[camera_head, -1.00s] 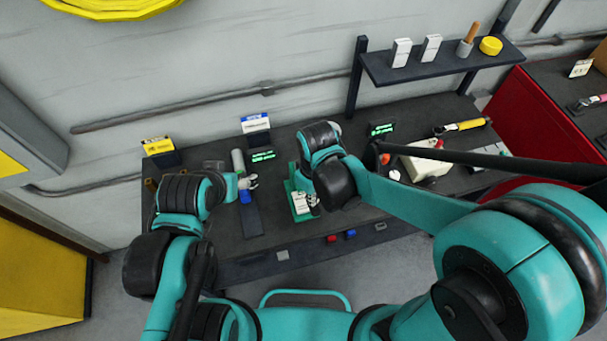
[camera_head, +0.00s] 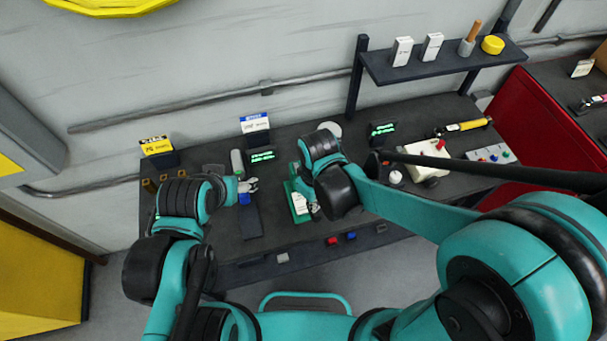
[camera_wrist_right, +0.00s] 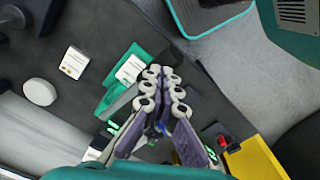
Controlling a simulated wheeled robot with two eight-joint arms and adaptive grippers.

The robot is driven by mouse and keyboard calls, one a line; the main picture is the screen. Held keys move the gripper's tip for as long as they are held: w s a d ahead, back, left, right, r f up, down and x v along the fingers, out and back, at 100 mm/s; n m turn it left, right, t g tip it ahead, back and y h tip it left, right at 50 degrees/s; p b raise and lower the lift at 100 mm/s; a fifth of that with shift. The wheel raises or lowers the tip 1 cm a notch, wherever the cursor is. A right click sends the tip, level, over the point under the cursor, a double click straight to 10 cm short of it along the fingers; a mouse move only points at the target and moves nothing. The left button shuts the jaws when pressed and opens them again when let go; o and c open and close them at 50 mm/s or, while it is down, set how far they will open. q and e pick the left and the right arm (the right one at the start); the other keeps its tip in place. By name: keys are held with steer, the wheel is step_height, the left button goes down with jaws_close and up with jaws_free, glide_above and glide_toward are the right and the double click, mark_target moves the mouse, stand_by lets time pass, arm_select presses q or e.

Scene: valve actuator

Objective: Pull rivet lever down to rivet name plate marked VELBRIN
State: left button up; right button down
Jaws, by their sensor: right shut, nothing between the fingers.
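A green fixture (camera_head: 293,194) stands on the dark bench, with a white plate (camera_head: 299,203) on it; any lettering is too small to read. The green fixture also shows in the right wrist view (camera_wrist_right: 107,101). My right gripper (camera_head: 314,209) is at the fixture's right side, partly hidden by its own wrist; in the right wrist view its fingers (camera_wrist_right: 165,84) are shut and empty, beside the white plate. I cannot make out the rivet lever; the arm may hide it. My left gripper (camera_head: 249,186) is over the bench to the left, near a blue block (camera_head: 244,199); its fingers are too small to judge.
A small green-lit display (camera_head: 262,156) is between the arms. A cream box (camera_head: 428,160) and a yellow-handled tool (camera_head: 463,126) lie to the right. A shelf (camera_head: 440,66) hangs above.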

mark_target(315, 215)
steer(key=shift+f, duration=0.2)
steer(key=shift+s+d+f+b, duration=0.1)
steer(key=shift+s+f+b, duration=0.05)
steer(key=shift+f+b, duration=0.35)
steer(key=shift+s+f+b, duration=0.15)
steer(key=shift+f+b, duration=0.3)
steer(key=shift+b, duration=0.05)
steer(key=shift+f, duration=0.15)
steer(key=shift+s+f+b, duration=0.2)
steer(key=shift+f+b, duration=0.75)
steer(key=shift+b, duration=0.1)
steer(key=shift+f, duration=0.15)
steer(key=shift+d+f+b, duration=0.1)
steer(key=shift+f+b, duration=0.4)
steer(key=shift+b, duration=0.05)
steer(key=shift+w+r+p, duration=0.15)
steer(key=shift+r+p, duration=0.45)
steer(key=shift+r, duration=0.15)
steer(key=w+a+r+p, duration=0.1)
steer(key=w+r+p, duration=0.1)
steer(key=r+p, duration=0.2)
steer(key=w+r+p, duration=0.3)
steer(key=r+p, duration=0.2)
steer(key=r, duration=0.4)
steer(key=shift+a, duration=0.4)
